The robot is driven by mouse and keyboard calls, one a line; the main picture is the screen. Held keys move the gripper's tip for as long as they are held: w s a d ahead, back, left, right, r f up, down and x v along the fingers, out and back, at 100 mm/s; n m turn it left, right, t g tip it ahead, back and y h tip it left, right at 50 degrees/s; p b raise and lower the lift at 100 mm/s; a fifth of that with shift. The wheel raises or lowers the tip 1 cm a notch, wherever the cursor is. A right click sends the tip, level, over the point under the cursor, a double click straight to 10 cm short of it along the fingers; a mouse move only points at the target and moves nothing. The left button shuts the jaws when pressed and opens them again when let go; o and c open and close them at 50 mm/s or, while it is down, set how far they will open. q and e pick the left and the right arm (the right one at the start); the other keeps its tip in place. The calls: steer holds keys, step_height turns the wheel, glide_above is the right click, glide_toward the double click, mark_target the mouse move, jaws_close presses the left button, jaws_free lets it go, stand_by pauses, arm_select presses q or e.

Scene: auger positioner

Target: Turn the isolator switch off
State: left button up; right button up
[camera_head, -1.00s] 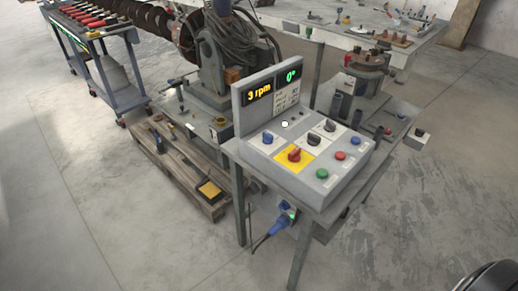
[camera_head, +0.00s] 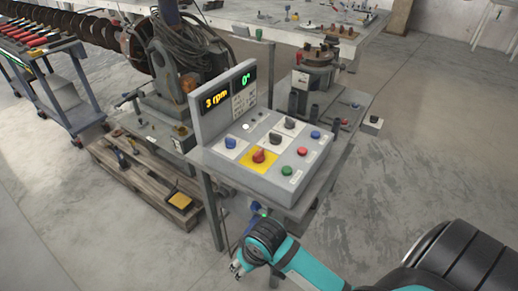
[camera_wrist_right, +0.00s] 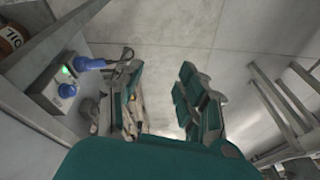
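A red rotary knob (camera_head: 259,156) sits on a yellow plate on the sloped control panel (camera_head: 240,173); it looks like an isolator switch, but its label is too small to read. My right gripper (camera_head: 237,269) is low in front of the panel's stand, below the panel and apart from the red knob. In the right wrist view, its two fingers (camera_wrist_right: 165,95) are spread with nothing between them. A grey box (camera_wrist_right: 60,88) with a green light, a blue plug and a blue round part shows left of them. My left gripper is not in view.
The panel also carries blue, black, red and green controls (camera_head: 296,170), and a display reading 3 rpm (camera_head: 216,98). A wooden pallet (camera_head: 150,195) lies to the left, a tool cart (camera_head: 60,85) further left.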

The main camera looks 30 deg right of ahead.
steer(key=w+d+r+m+g, duration=0.15)
steer(key=w+r, duration=0.25)
steer(key=w, duration=0.6)
step_height(320, 180, up, 26)
steer(key=m+g+h, duration=0.1)
steer(key=m, duration=1.2)
glide_above(259, 151)
step_height(259, 151, down, 18)
steer(key=shift+r+p, duration=0.2)
steer(key=shift+p, duration=1)
jaws_close()
